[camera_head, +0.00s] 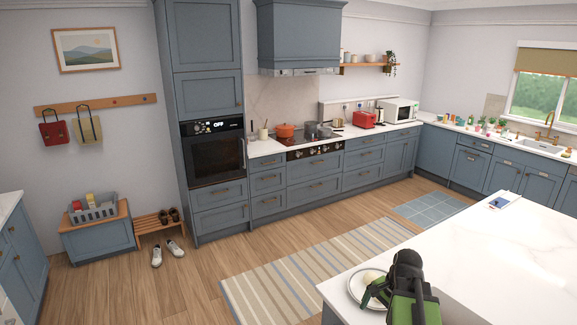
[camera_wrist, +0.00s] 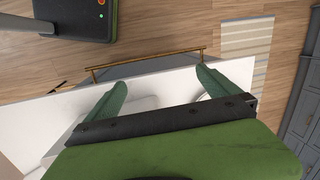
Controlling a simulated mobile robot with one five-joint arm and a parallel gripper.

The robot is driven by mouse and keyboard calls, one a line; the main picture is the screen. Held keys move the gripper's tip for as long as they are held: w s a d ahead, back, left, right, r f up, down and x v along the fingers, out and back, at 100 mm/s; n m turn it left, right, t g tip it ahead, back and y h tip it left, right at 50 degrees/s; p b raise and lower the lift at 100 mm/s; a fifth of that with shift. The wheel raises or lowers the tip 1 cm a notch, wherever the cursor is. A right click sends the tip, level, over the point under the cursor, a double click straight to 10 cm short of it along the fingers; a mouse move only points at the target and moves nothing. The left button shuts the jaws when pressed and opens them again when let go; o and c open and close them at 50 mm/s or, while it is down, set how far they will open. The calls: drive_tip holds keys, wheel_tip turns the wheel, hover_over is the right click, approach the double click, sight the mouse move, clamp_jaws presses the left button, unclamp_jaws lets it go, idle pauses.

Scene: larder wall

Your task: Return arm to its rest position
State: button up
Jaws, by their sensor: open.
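My arm, green and black, shows at the bottom right of the head view, over the near edge of the white island worktop (camera_head: 480,250). My gripper (camera_head: 373,293) is over a round white plate (camera_head: 354,288) there and partly hides it. A small pale thing seems to lie on the plate, too small to name. In the wrist view my gripper (camera_wrist: 160,78) has its two green fingers spread wide apart, with nothing held between them. Behind them are the white worktop edge and a pale rounded shape, partly hidden by the gripper.
A brass rail (camera_wrist: 150,62) runs along the island's side in the wrist view. A striped rug (camera_head: 310,270) lies on the wooden floor. A blue device (camera_head: 499,202) lies at the island's far corner. Past the rug, counters with a red toaster (camera_head: 364,119) line the wall.

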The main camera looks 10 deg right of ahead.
drive_tip(key=w+a+n+h, duration=0.1)
drive_tip(key=w+a+n, duration=0.1)
drive_tip(key=a+n, duration=0.8)
drive_tip(key=w+a+n, duration=0.3)
drive_tip(key=a+n, duration=0.1)
drive_tip(key=a, duration=1.2)
wheel_tip(320, 180, down, 16)
drive_tip(key=s+d+g+b, duration=0.1)
drive_tip(key=s+b, duration=0.2)
drive_tip(key=b, duration=1.2)
drive_tip(key=shift+d+b, duration=0.25)
drive_tip(key=shift+b, duration=0.1)
